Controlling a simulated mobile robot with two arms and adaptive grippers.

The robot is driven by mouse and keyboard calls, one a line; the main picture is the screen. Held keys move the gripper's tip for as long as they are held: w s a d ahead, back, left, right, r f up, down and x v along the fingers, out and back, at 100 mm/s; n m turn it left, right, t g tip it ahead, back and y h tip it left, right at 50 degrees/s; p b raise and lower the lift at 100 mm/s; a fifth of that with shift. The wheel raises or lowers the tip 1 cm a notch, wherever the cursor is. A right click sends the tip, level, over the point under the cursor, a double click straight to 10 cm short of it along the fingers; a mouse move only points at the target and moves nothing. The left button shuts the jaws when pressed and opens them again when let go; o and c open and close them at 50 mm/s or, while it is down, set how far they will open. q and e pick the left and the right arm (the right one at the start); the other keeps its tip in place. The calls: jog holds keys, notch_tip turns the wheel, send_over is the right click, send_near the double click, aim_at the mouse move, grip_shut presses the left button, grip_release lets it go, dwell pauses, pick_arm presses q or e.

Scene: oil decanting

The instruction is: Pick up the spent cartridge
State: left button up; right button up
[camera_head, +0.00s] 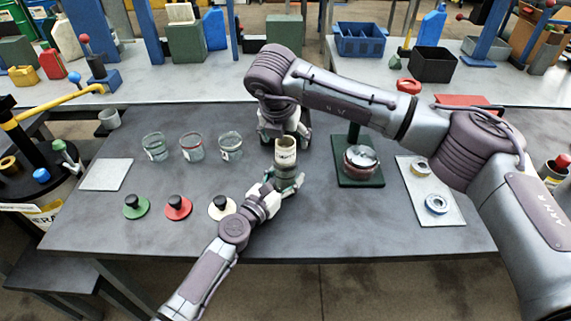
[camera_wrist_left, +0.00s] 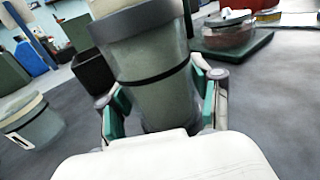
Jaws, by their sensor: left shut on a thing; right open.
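My left gripper (camera_head: 287,182) is shut around a grey-green see-through vessel (camera_wrist_left: 165,95) with a dark band; a cream cylindrical top (camera_head: 286,148) stands up from it. In the left wrist view the left gripper's teal-padded fingers (camera_wrist_left: 160,115) flank the vessel, which is close to upright. My right gripper (camera_head: 285,132) is open, fingers down, just behind the cream top. No piece is clearly recognisable as the spent cartridge; the inside of the held vessel is hidden.
Several glass beakers (camera_head: 192,148) stand in a row at the left. Green (camera_head: 136,208), red (camera_head: 178,209) and cream (camera_head: 222,209) discs with dark knobs lie in front. A round glass dish (camera_head: 361,160) sits on a green stand (camera_head: 362,182) to the right. The front right tabletop is clear.

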jog(key=x, duration=0.3)
jog(key=shift+a, duration=0.1)
jog(key=shift+r, duration=0.15)
jog(key=c, duration=1.5)
notch_tip(320, 180, up, 18)
pick_arm(q)
jog(key=o, duration=1.5)
jog(key=shift+s+a, duration=0.1)
